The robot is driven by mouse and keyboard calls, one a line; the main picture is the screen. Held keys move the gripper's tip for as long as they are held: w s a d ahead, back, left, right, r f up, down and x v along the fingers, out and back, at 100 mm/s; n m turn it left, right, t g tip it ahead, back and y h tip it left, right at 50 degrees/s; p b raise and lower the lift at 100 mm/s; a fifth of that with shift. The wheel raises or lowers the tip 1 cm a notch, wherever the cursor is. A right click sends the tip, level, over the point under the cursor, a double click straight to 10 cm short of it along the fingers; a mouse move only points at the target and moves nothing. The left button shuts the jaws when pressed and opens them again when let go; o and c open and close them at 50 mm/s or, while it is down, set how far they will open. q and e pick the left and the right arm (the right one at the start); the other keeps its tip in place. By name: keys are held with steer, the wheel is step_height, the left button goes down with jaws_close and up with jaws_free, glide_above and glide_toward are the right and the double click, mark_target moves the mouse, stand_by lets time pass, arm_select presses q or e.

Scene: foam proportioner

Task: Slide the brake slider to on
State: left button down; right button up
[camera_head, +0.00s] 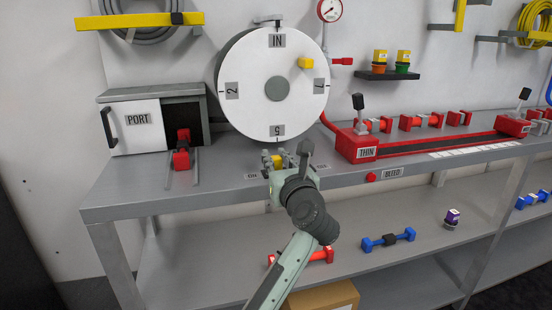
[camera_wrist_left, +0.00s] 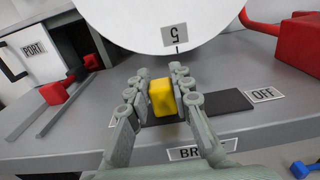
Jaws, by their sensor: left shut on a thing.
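The yellow brake slider knob (camera_wrist_left: 162,98) stands between the fingers of my left gripper (camera_wrist_left: 162,92) in the left wrist view. My left gripper (camera_head: 276,160) is shut on it, at the bench's front edge below the white wheel. Bare dark track (camera_wrist_left: 228,103) shows to the right of the knob, toward the OFF label (camera_wrist_left: 264,95). The knob is left of the track's middle, on the side of the ON label (camera_head: 252,176). A finger hides the track's left end in the wrist view. The brake label (camera_wrist_left: 200,150) is partly covered. My right gripper is not in view.
The white numbered wheel (camera_head: 245,85) stands close behind the gripper. A PORT box (camera_head: 130,125) with rails and a red block (camera_head: 181,158) is at left. A red THIN trough (camera_head: 360,145) and a red BLEED button (camera_head: 371,177) are at right. The bench front left is clear.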

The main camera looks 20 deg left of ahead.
mark_target(273, 157)
arm_select(q)
steer(key=c, duration=1.3)
jaws_free()
steer(key=shift+s+a, duration=0.2)
steer(key=shift+a, duration=0.1)
steer(key=shift+d+r, duration=0.1)
steer(key=shift+r, duration=0.45)
step_height(273, 157, up, 9)
